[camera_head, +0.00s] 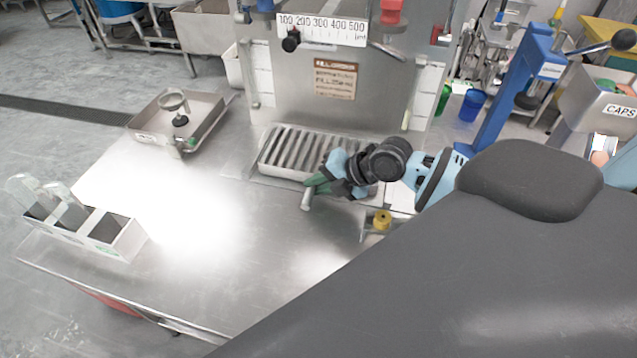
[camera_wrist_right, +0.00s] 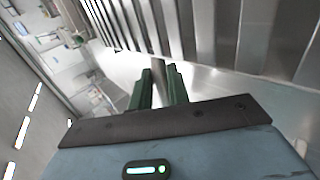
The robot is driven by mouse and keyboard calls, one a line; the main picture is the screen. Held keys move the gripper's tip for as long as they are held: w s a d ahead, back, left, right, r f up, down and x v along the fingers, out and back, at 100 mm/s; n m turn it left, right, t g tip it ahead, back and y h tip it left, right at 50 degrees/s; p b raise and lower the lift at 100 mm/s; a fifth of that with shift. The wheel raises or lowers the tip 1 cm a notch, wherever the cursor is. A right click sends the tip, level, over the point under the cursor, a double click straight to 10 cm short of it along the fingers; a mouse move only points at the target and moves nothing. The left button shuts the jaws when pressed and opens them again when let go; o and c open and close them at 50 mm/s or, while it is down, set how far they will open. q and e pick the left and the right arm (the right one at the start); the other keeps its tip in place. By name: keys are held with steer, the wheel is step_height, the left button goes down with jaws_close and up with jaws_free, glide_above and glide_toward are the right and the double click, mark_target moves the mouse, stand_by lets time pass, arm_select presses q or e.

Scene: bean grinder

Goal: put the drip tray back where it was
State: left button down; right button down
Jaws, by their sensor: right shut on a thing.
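The drip tray (camera_head: 281,172), a metal tray with dark slots between pale slats, is at the foot of the machine's front panel, just in front of it. I cannot tell whether it rests fully on the surface. My right gripper (camera_head: 318,186) is at the tray's front edge, its green fingers shut on a pale round handle (camera_head: 306,200). In the right wrist view, the fingers (camera_wrist_right: 158,85) close around this handle, and the tray's slats (camera_wrist_right: 205,35) fill the top right. My arm hides the tray's right front corner. My left gripper is not in view.
The filling machine (camera_head: 385,85) stands behind the tray. A yellow knob (camera_head: 381,220) is close to the right gripper. The metal table's middle (camera_head: 210,215) is clear.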

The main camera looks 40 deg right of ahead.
steer(key=c, duration=1.3)
jaws_free()
steer(key=shift+c, duration=0.2)
steer(key=shift+s+d+r, duration=0.1)
steer(key=shift+r, duration=0.1)
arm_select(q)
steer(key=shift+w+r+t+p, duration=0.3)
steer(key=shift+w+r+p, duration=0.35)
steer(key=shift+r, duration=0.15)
arm_select(e)
steer(key=v, duration=1.1)
steer(key=shift+r, duration=0.3)
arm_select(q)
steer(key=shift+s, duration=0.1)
arm_select(e)
steer(key=shift+s+d, duration=0.1)
steer(key=shift+s, duration=0.05)
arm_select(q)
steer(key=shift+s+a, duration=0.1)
arm_select(e)
steer(key=shift+f, duration=0.1)
